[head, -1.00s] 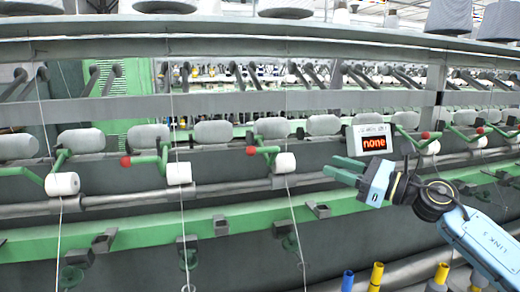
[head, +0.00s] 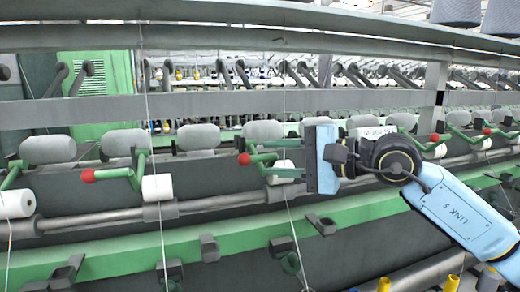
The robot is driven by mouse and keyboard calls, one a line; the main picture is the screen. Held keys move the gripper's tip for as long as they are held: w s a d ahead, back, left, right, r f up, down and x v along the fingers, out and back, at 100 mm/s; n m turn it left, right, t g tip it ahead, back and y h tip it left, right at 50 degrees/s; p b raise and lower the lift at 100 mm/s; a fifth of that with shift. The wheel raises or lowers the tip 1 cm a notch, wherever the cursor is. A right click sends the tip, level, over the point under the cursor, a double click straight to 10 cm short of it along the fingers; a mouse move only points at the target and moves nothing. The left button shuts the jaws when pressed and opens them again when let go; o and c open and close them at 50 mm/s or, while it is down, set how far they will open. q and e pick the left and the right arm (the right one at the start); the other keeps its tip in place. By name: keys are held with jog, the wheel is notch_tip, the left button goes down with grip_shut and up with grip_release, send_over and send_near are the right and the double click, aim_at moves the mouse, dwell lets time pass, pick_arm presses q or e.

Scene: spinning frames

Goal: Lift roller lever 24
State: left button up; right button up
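Several roller levers with red ball ends line the spinning frame; no number 24 is readable. Contact cannot be told. Another lever with a red ball (head: 88,176) and a white roller (head: 157,187) is to the left. My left gripper is not in view.
A grey rail (head: 200,112) runs above the levers, with grey rollers (head: 200,137) behind them. A green beam (head: 130,258) runs below. Thin yarns hang vertically in front of the machine.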

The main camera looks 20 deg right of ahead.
aim_at(266, 158)
jog(key=shift+p+x, duration=0.35)
jog(key=shift+x, duration=1.6)
grip_shut()
